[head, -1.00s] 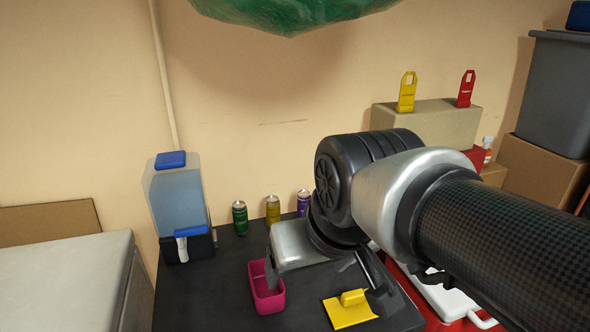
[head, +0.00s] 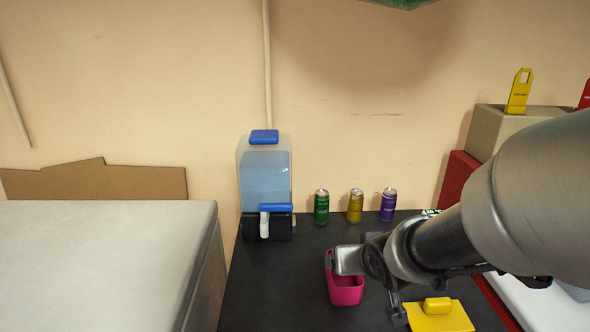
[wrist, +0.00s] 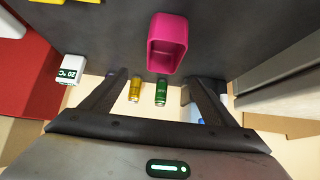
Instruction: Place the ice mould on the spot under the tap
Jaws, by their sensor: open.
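The ice mould (head: 346,292) is a pink open-topped tub standing on the dark table. It also shows in the wrist view (wrist: 181,45), ahead of the fingertips and not between the fingers. My gripper (head: 350,260) is open and empty at the mould's far rim in the head view. I cannot tell if it touches. The two spread fingers show in the wrist view (wrist: 157,80). A clear water dispenser (head: 265,180) with blue parts stands at the table's back left. Its white tap (head: 264,223) hangs at the front, with bare table below it.
Green (head: 321,207), yellow (head: 355,206) and purple (head: 388,205) cans stand behind the mould. A yellow plate with a handle (head: 440,318) lies to its right. A white temperature display (wrist: 69,69) shows in the wrist view. The table between mould and dispenser is clear.

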